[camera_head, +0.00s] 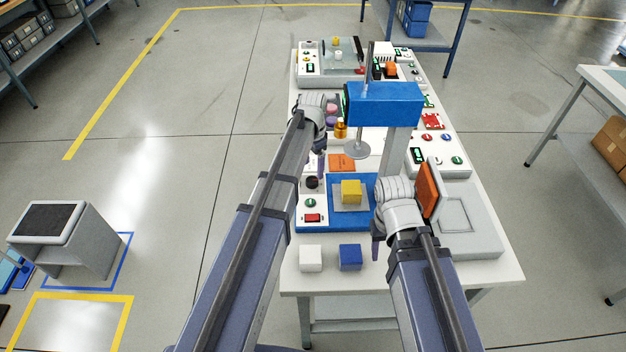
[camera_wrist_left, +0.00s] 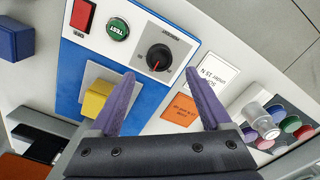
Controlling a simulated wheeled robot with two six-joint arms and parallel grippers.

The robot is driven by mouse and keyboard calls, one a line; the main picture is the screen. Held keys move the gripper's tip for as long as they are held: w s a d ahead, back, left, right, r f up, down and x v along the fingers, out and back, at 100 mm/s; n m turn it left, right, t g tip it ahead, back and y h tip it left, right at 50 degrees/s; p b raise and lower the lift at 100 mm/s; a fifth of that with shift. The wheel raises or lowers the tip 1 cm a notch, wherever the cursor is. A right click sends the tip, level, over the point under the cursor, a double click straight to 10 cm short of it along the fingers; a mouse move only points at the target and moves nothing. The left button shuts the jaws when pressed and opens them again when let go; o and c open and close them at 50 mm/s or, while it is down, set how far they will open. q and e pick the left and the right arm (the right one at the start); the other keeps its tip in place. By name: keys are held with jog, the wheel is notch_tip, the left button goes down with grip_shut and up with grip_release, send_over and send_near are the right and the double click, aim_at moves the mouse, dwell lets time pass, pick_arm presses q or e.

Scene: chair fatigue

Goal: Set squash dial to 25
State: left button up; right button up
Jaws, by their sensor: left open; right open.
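A round black dial (camera_wrist_left: 158,57) with a red pointer mark sits on the white strip of a blue and white press station. In the head view my left gripper (camera_head: 319,166) is above the station's left edge. My right gripper (camera_head: 377,248) is at the station's right front, its fingers mostly hidden.
A green TEST button (camera_wrist_left: 117,28) and red switch (camera_wrist_left: 82,14) sit beside the dial. A yellow cube (camera_head: 351,191) rests on the station's plate. A white cube (camera_head: 311,258) and blue cube (camera_head: 350,257) stand in front. A blue press head (camera_head: 384,104) overhangs behind.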

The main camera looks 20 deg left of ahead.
aim_at(313, 179)
pick_arm(q)
notch_tip(313, 179, down, 6)
jog(key=b, duration=0.5)
jog(key=shift+r, duration=0.15)
pick_arm(e)
notch_tip(313, 179, down, 6)
jog(key=shift+r, duration=0.15)
pick_arm(q)
grip_shut()
